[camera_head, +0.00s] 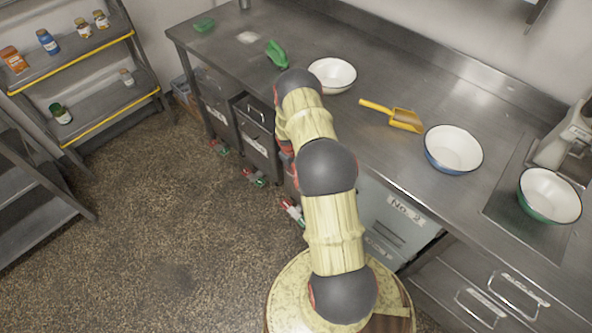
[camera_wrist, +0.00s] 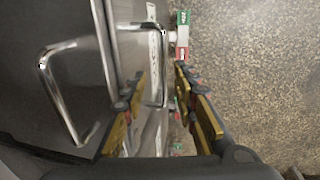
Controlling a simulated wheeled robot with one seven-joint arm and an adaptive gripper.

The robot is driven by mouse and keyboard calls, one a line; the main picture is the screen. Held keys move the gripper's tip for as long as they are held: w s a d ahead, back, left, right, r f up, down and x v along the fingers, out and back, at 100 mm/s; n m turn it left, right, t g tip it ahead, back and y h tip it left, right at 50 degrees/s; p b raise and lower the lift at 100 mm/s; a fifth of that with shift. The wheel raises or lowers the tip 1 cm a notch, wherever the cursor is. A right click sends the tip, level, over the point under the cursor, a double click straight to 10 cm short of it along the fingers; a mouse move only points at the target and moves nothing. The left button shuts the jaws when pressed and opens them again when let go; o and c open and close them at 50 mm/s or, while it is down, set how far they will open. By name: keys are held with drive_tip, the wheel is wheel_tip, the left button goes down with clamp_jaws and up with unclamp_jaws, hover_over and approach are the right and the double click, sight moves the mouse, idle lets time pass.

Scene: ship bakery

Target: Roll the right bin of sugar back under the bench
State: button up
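Grey wheeled bins stand under the steel bench. In the head view, the left bin (camera_head: 216,118) and the middle bin (camera_head: 256,140), with a chrome handle and a label, show. A further bin to the right is almost hidden by my arm; its red and green caster (camera_head: 292,211) shows below. My gripper is hidden behind my arm there. In the wrist view my gripper (camera_wrist: 160,75) is open. A chrome handle (camera_wrist: 163,75) appears between its fingers; I cannot tell whether they touch it. Another chrome handle (camera_wrist: 47,80) is on the grey face at left.
The bench (camera_head: 385,85) holds white bowls (camera_head: 333,75), a yellow scoop (camera_head: 404,119) and a green item (camera_head: 276,53). A cabinet marked No. 2 (camera_head: 385,240) stands right of my arm. Shelves (camera_head: 85,70) stand at left. The speckled floor (camera_head: 170,220) between is clear.

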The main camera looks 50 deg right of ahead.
wheel_tip(320, 180, up, 9)
drive_tip(key=a, duration=0.1)
drive_tip(key=shift+a, duration=0.3)
idle(0.6)
drive_tip(key=s+a+r+m+g+y, duration=0.1)
drive_tip(key=s+a+m+g, duration=0.1)
drive_tip(key=s+a, duration=0.45)
drive_tip(key=s+a+r+t, duration=0.2)
drive_tip(key=s+a+r, duration=0.3)
drive_tip(key=a+r, duration=0.5)
drive_tip(key=s+a+r+n+t, duration=0.1)
drive_tip(key=s+a+r+t, duration=0.2)
drive_tip(key=r, duration=1.9)
drive_tip(key=s+a+r+t+y, duration=0.1)
drive_tip(key=s+a+r, duration=0.7)
drive_tip(key=a+r, duration=0.9)
drive_tip(key=shift+s+a+n+t, duration=0.15)
drive_tip(key=shift+a+n+t, duration=0.25)
drive_tip(key=shift+a+t, duration=0.35)
